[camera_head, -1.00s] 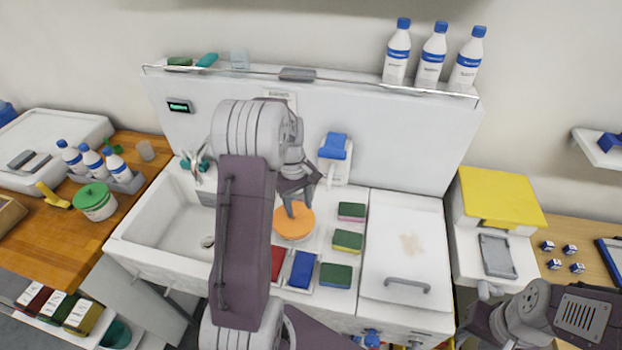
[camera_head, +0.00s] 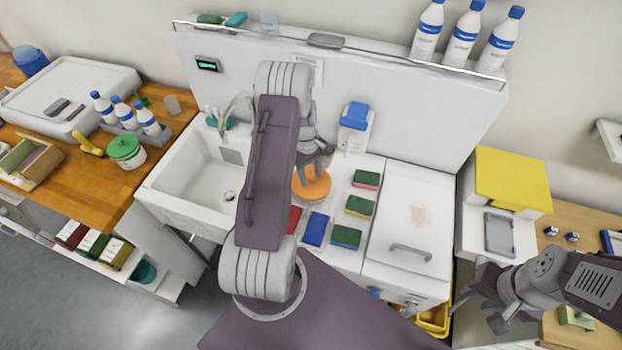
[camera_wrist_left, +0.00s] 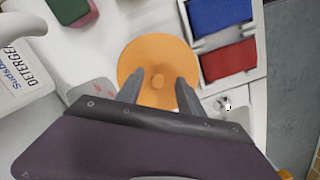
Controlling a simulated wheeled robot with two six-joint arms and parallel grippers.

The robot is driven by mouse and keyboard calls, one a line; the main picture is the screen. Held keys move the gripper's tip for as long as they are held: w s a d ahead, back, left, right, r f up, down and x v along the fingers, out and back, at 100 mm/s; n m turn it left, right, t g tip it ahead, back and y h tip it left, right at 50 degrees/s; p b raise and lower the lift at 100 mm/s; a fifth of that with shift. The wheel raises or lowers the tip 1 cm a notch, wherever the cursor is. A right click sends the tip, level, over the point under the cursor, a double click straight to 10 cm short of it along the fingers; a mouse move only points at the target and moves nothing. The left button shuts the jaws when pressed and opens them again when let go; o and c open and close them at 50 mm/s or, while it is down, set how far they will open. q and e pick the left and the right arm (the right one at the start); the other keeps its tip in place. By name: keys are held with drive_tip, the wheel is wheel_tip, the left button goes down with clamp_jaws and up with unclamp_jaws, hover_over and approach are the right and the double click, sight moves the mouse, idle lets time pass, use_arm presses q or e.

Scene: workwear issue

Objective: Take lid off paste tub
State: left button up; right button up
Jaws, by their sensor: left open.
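An orange round lid (camera_head: 314,184) with a small central knob sits on the white worktop right of the sink. In the left wrist view the lid (camera_wrist_left: 158,52) is below my left gripper (camera_wrist_left: 160,82). The gripper is open, its two fingertips on either side of the knob; I cannot tell if they touch it. In the head view my left gripper (camera_head: 318,168) partly covers the lid. The tub under the lid is hidden. A white tub with a green lid (camera_head: 126,150) stands on the wooden counter at left. My right gripper (camera_head: 482,303) is at lower right, empty, its fingers apart.
Several sponges (camera_head: 359,206) lie right of the lid, with red and blue cloths (camera_head: 316,229) in front. A detergent dispenser (camera_head: 354,128) stands behind. The sink (camera_head: 190,180) is at left, a white hatch with a handle (camera_head: 410,225) at right. Bottles (camera_head: 465,35) stand on the shelf above.

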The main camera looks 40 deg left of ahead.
sight(312, 177)
use_arm(q)
drive_tip(key=shift+w+f, duration=0.1)
drive_tip(key=shift+f, duration=0.05)
drive_tip(key=shift+w, duration=0.1)
drive_tip(key=c, duration=0.3)
drive_tip(key=shift+a, duration=0.1)
clamp_jaws()
drive_tip(key=shift+r+b, duration=0.35)
drive_tip(key=shift+r, duration=0.1)
wheel_tip(312, 177, up, 3)
drive_tip(key=shift+f+b, duration=0.1)
drive_tip(key=shift+b, duration=0.55)
drive_tip(key=s+d+r+b, duration=0.2)
drive_tip(key=s+d+r, duration=0.5)
drive_tip(key=s, duration=0.2)
drive_tip(key=shift+s+r+b, duration=0.15)
drive_tip(key=shift+s+b, duration=0.1)
drive_tip(key=shift+b, duration=0.05)
